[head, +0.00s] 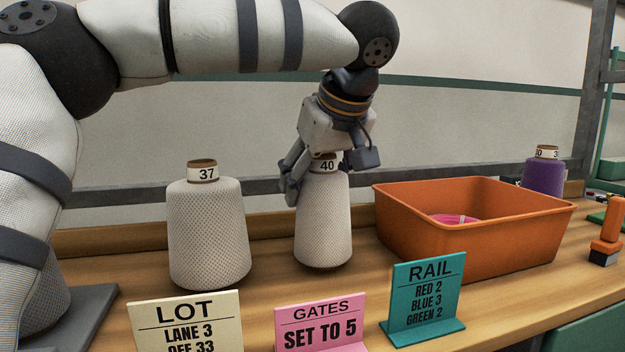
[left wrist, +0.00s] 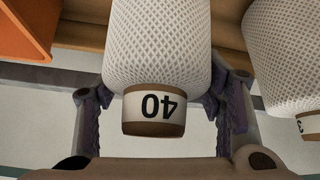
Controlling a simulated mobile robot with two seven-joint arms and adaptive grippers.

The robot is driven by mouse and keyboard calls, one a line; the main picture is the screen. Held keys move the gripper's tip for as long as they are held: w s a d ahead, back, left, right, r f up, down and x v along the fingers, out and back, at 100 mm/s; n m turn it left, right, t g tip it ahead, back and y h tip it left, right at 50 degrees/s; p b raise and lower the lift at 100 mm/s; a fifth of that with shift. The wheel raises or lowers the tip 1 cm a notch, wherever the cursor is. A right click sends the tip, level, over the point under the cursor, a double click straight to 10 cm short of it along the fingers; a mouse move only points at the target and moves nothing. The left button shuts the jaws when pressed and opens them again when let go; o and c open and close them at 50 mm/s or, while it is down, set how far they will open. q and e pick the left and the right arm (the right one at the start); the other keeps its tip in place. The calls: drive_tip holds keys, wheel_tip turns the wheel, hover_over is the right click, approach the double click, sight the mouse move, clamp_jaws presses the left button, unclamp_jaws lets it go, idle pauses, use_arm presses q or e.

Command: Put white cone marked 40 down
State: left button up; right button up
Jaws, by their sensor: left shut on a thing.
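The white cone marked 40 (head: 323,225) is upright at the wooden bench, between the white cone marked 37 and the orange bin. In the left wrist view the cone marked 40 (left wrist: 157,45) shows upside down, with its label between the finger pads. My left gripper (head: 325,172) comes from above and is shut on the cone near its top. In the left wrist view the gripper (left wrist: 160,108) has a finger on each side of it. Whether the cone's base touches the bench is hard to tell. My right gripper is not in view.
The white cone marked 37 (head: 208,235) stands to the left. The orange bin (head: 490,235) with a pink item inside is to the right, with a purple cone (head: 544,177) behind. Cards stand in front: cream LOT (head: 187,325), pink GATES (head: 319,318) and teal RAIL (head: 425,295).

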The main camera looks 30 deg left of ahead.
use_arm(q)
drive_tip(key=shift+w+a, duration=0.1)
drive_tip(key=shift+w, duration=0.15)
drive_tip(key=o, duration=1.6)
drive_tip(key=shift+w+f, duration=0.1)
drive_tip(key=shift+o, duration=0.2)
drive_tip(key=v, duration=1.2)
